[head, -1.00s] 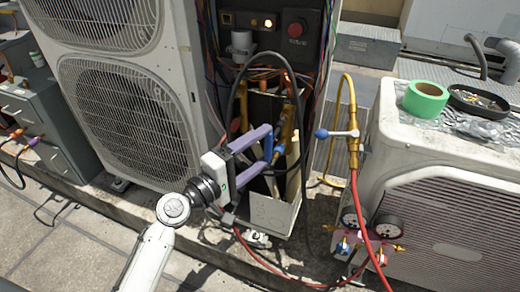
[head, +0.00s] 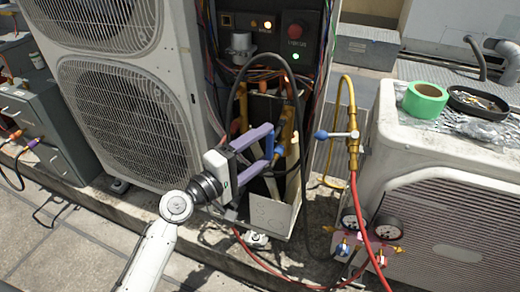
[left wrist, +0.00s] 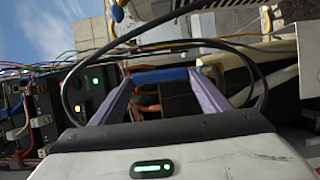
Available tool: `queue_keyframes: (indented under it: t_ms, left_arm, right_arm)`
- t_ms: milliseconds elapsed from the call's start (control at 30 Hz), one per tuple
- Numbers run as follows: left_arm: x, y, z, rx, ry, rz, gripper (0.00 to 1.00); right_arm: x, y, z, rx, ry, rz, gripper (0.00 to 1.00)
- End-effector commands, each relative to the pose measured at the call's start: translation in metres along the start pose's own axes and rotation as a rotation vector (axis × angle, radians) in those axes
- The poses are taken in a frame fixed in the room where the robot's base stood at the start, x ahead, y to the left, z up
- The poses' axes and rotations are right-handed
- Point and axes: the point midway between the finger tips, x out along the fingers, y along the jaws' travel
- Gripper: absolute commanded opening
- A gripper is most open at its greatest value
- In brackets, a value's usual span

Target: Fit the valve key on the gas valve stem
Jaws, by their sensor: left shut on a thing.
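My left gripper (head: 271,150) has long purple fingers and reaches into the open lower bay of the tall condenser. It is shut on a blue bar, apparently the valve key (left wrist: 160,76), which spans between the fingertips in the left wrist view. A bit of the same blue shows in the head view (head: 277,152). Yellow-brass pipework, probably with the gas valve (head: 287,128), stands just behind the fingers. The fingers and a black cable partly hide it, and I cannot make out the stem or whether the key touches it. My right gripper is not in view.
A black cable (head: 301,95) loops over the bay. A pale open panel (head: 270,215) stands below the fingers. To the right are a brass valve with a blue knob (head: 352,137), a red hose (head: 366,210), gauges (head: 388,228) and a low condenser with green tape (head: 426,99).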

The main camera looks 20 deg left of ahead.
Motion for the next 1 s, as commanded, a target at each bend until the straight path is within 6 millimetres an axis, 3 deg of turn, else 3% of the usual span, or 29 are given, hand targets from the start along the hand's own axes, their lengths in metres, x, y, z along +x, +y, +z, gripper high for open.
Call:
queue_keyframes:
  t_ms: [1000]
  left_arm:
    - [0.0074, 0.0005, -0.0031, 0.001, 0.0, 0.001, 0.45]
  right_arm:
    - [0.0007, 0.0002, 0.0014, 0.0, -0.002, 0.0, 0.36]
